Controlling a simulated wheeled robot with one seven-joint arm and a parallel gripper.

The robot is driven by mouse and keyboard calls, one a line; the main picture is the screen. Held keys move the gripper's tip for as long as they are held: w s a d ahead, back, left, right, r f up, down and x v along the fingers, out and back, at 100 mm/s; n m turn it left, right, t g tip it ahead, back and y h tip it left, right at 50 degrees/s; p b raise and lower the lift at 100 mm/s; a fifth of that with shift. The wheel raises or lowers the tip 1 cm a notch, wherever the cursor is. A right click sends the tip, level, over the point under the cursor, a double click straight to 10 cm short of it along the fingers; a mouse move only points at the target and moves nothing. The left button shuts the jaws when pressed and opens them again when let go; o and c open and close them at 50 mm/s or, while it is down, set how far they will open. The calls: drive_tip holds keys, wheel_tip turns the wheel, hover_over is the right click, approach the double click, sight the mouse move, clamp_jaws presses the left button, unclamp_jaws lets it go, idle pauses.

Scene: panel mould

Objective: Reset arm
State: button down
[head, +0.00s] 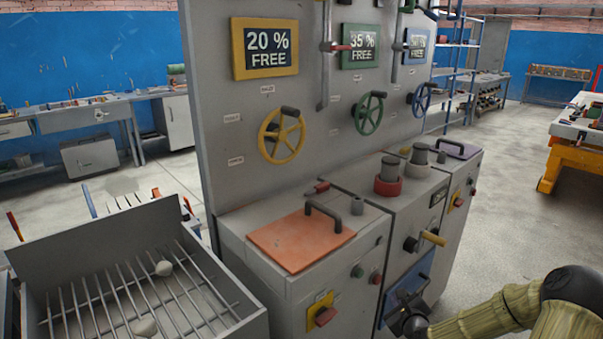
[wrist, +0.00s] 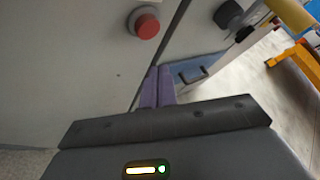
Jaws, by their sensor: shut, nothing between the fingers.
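My gripper (wrist: 156,72) shows in the wrist view as two purple fingers pressed together, with nothing between them. The fingers point at the front of the grey machine, near a seam between panels; I cannot tell whether they touch it. In the head view my arm comes in from the lower right, and the dark gripper end (head: 413,326) is in front of the blue drawer (head: 408,288). The blue drawer and its handle also show in the wrist view (wrist: 190,72), just right of the fingers.
The grey machine has an orange lid (head: 290,240), a yellow lever (head: 433,238), a red button (wrist: 147,26), and yellow (head: 282,135), green (head: 369,113) and blue (head: 419,100) handwheels. A barred grey bin (head: 225,318) stands at left. Open floor (head: 520,190) lies right of the machine.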

drive_tip(key=s+a+r+n+g+y, duration=0.1)
drive_tip(key=s+a+n+g, duration=0.2)
drive_tip(key=a+n, duration=0.3)
drive_tip(key=s+a+n+g+y, duration=0.1)
drive_tip(key=s+a+n+g, duration=0.25)
drive_tip(key=n, duration=0.45)
drive_tip(key=s+a+r+n+g+h, duration=0.1)
drive_tip(key=s+a+r+n+g, duration=0.15)
drive_tip(key=s+r+n, duration=0.45)
drive_tip(key=s+a+r+n+g+h, duration=0.1)
drive_tip(key=s+a+r+n+g, duration=0.2)
drive_tip(key=s+n, duration=0.65)
wheel_tip(320, 180, up, 19)
drive_tip(key=s+m+t+p, duration=0.1)
drive_tip(key=p, duration=1.8)
drive_tip(key=shift+s+a, duration=0.3)
drive_tip(key=shift+a, duration=0.15)
drive_tip(key=shift+m, duration=0.25)
